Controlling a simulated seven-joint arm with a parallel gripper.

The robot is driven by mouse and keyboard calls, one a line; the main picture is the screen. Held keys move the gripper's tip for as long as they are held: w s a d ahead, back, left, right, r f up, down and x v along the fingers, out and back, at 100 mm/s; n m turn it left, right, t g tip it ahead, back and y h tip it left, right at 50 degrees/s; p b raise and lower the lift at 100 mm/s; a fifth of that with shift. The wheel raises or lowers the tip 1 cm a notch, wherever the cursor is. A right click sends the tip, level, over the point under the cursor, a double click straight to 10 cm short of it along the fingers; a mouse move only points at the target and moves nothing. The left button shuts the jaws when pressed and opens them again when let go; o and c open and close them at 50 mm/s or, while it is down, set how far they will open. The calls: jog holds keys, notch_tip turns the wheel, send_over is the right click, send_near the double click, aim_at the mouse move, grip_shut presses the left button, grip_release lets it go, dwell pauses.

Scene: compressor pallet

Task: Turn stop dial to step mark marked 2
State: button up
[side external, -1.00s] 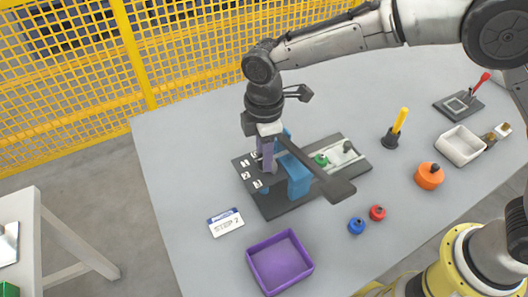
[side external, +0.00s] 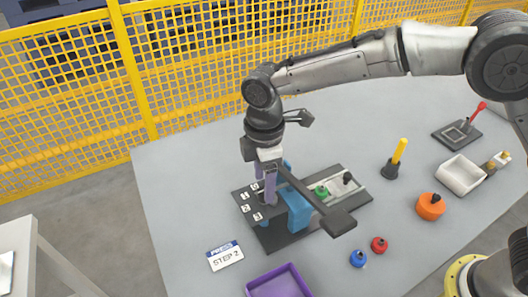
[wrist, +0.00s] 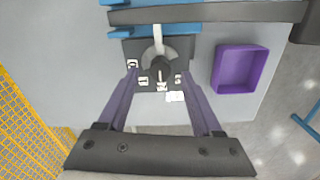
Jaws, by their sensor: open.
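The stop dial (wrist: 158,66) sits on a dark plate with a dark knob at its centre and a pale strip running up from it. White number tiles lie around its near side; in the side view the tile marked 2 (side external: 246,208) sits between those marked 1 (side external: 244,196) and 3 (side external: 257,216). My gripper (side external: 264,198) points down over the dial; it also shows in the wrist view (wrist: 159,73). Its two purple fingers are apart, one on each side of the knob, with visible gaps. Whether the fingertips are level with the knob is unclear. The fingers partly hide the dial in the side view.
A blue press frame (side external: 297,212) with a long dark bar (side external: 318,202) stands close beside my fingers. A card reading "STEP 2" (side external: 225,256) and a purple tray (wrist: 240,69) lie nearby. Blue (side external: 358,259) and red (side external: 379,245) knobs stand right of the press.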

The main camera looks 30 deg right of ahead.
notch_tip(320, 180, up, 12)
dwell(0.4)
jog(key=shift+s+f, duration=0.1)
